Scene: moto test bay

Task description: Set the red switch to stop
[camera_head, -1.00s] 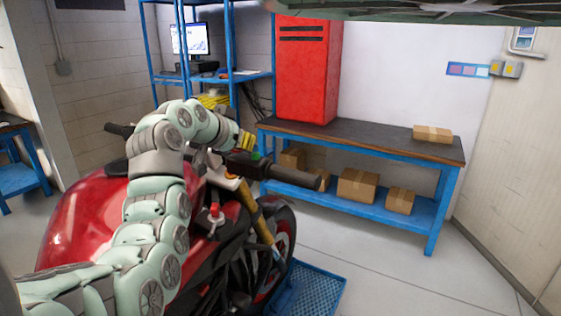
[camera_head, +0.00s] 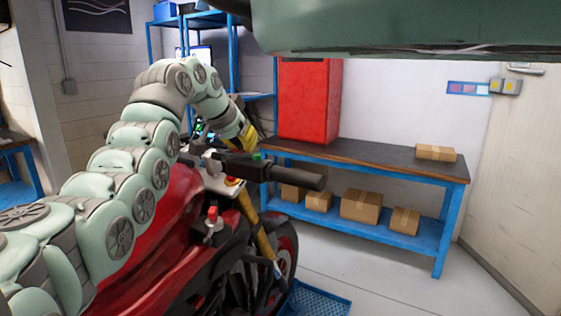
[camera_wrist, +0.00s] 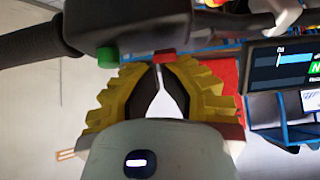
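The black switch housing (camera_wrist: 130,20) on the motorcycle's handlebar crosses the top of the wrist view. A red switch (camera_wrist: 165,56) and a green button (camera_wrist: 107,57) stick out of its lower edge. My gripper (camera_wrist: 158,66) has yellow ribbed fingers, their tips close together with only a narrow gap. The tips are just below the red switch in the picture; I cannot tell whether they touch it. In the head view my gripper (camera_head: 247,138) is above the handlebar beside the green button (camera_head: 257,155). The red switch cannot be made out there.
The handlebar grip (camera_head: 295,177) sticks out to the right. A red knob (camera_head: 212,212) sits lower on the motorcycle (camera_head: 180,220). A lit display (camera_wrist: 285,65) is right in the wrist view. A workbench (camera_head: 365,160) with boxes and a red cabinet (camera_head: 308,100) stand behind.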

